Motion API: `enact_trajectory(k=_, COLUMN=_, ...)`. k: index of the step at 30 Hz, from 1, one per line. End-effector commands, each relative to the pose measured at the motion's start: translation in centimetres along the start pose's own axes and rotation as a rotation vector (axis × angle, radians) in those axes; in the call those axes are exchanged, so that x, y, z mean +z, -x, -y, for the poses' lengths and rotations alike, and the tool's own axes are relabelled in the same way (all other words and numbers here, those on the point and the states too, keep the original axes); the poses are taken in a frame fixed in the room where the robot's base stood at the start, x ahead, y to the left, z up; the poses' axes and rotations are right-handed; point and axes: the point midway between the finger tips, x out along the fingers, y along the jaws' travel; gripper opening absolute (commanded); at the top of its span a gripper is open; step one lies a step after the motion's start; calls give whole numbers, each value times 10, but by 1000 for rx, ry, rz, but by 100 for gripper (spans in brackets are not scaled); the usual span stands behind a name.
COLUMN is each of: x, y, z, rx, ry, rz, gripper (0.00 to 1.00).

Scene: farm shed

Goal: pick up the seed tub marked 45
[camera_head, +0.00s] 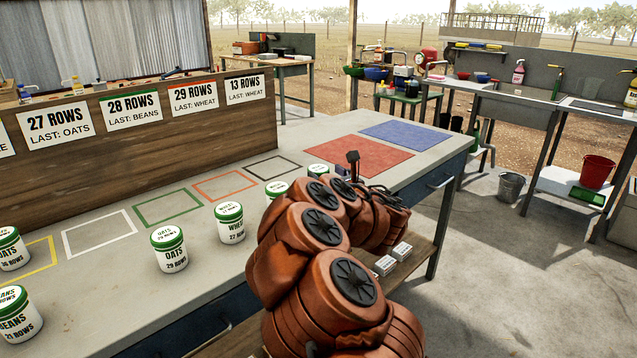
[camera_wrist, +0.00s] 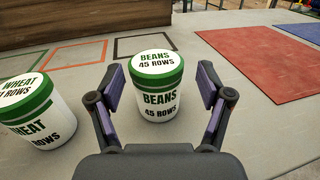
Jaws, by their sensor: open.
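The seed tub marked BEANS 45 ROWS (camera_wrist: 157,70) is white with a green-rimmed lid. It stands upright on the bench, centred in the wrist view. My gripper (camera_wrist: 161,88) is open, with one purple-padded finger on each side of the tub. Clear gaps show at both sides, and nothing is held. In the head view my arm hides most of the gripper. A partly hidden tub (camera_head: 318,169) near the red mat seems to be this one, but its label is unreadable there.
A WHEAT tub (camera_wrist: 38,112) stands close to the left finger. Other tubs, OATS (camera_head: 170,250) and WHEAT (camera_head: 230,223), stand along the bench (camera_head: 110,290). Behind are coloured outlines and a wooden board (camera_head: 140,128) with row signs. A red mat (camera_head: 357,160) lies flat at right.

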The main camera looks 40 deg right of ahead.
Motion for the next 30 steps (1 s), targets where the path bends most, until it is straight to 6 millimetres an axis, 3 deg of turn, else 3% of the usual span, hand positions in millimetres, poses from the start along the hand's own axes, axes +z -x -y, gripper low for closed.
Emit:
enact_trajectory(k=8, x=2, y=-17, z=-2, rx=1, ry=-2, rz=1, gripper=78)
enact_trajectory(k=19, x=3, y=-58, z=-4, rx=-1, ry=-4, rz=-1, gripper=78)
enact_trajectory(k=28, x=3, y=-62, z=-4, rx=-1, ry=-1, rz=0, gripper=78)
enact_trajectory(k=30, x=3, y=-62, z=-4, rx=-1, ry=-1, rz=0, gripper=71)
